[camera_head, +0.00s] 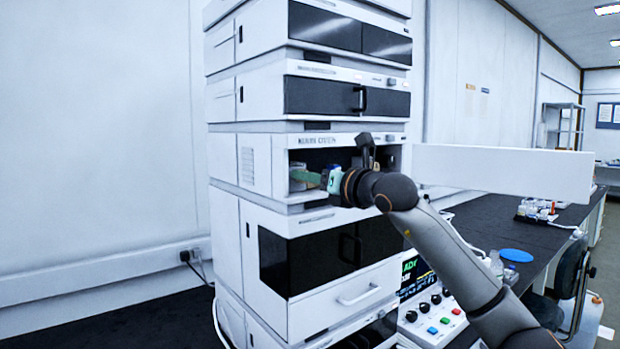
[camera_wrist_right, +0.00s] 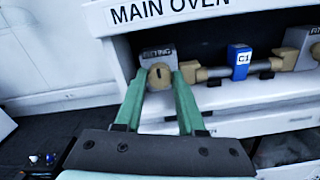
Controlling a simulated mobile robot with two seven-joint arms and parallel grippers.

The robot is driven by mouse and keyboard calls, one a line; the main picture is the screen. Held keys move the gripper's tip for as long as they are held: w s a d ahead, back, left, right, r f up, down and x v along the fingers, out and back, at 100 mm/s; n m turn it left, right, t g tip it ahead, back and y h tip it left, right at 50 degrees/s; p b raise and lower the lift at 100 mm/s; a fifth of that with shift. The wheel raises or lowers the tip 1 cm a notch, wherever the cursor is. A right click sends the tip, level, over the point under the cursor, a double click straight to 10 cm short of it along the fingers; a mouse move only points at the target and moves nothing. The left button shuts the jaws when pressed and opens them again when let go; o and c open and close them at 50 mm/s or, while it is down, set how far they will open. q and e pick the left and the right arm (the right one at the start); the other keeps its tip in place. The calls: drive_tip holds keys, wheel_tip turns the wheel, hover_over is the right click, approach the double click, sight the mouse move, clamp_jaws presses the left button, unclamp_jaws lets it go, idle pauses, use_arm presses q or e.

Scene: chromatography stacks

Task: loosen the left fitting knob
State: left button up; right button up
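The left fitting knob (camera_wrist_right: 159,76) is a round tan knob with a dark slot. It sits on the front of a grey block labelled as a fitting, inside the main oven's open bay (camera_head: 345,155). My right gripper (camera_wrist_right: 160,78) has its two green fingers on either side of the knob, with no clear gap between fingertips and knob. In the head view my right gripper (camera_head: 303,176) reaches into the bay from the right, and its wrist hides much of the bay. My left gripper is not in view.
Right of the knob, a metal column with a blue C1 tag (camera_wrist_right: 240,60) lies across the bay towards a second fitting block (camera_wrist_right: 297,45). The oven's front lip (camera_wrist_right: 235,95) runs below. A white panel (camera_head: 500,170) juts out right of the stack.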

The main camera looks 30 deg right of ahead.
clamp_jaws()
idle(0.3)
drive_tip(key=n+p, duration=0.1)
drive_tip(key=n, duration=1.5)
drive_tip(key=shift+a+n, duration=0.1)
drive_tip(key=shift+n, duration=0.2)
drive_tip(key=n+p, duration=0.1)
drive_tip(key=n, duration=0.5)
drive_tip(key=shift+f, duration=0.1)
drive_tip(key=shift+n, duration=0.4)
